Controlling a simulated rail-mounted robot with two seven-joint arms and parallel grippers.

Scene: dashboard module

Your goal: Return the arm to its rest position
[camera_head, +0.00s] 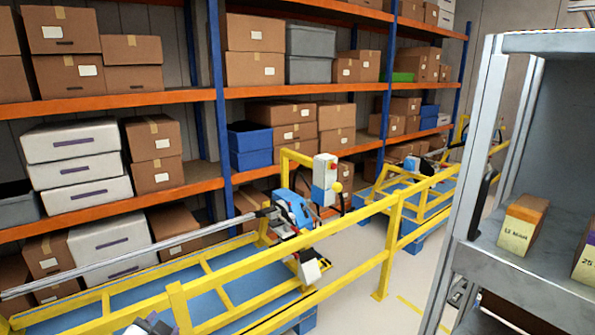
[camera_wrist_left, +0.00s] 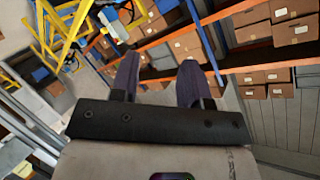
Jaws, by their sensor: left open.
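My left gripper (camera_wrist_left: 159,72) shows in the left wrist view, with two dark purple fingers set apart on a black mount. Nothing shows between the fingers; they are empty. Yellow rails and the storage shelves lie well beyond the fingertips, with no contact visible. In the head view a small white and dark piece, perhaps of my left arm, shows at the bottom left edge; its fingers cannot be made out there. My right gripper is not in view.
A grey metal cabinet (camera_head: 497,130) stands close on the right, with labelled boxes (camera_head: 522,224) on its shelf. Yellow railings (camera_head: 390,240) cross the middle around a blue and white machine (camera_head: 293,213). Orange shelves (camera_head: 160,97) with cartons line the back. Bare floor (camera_head: 405,285) lies between railing and cabinet.

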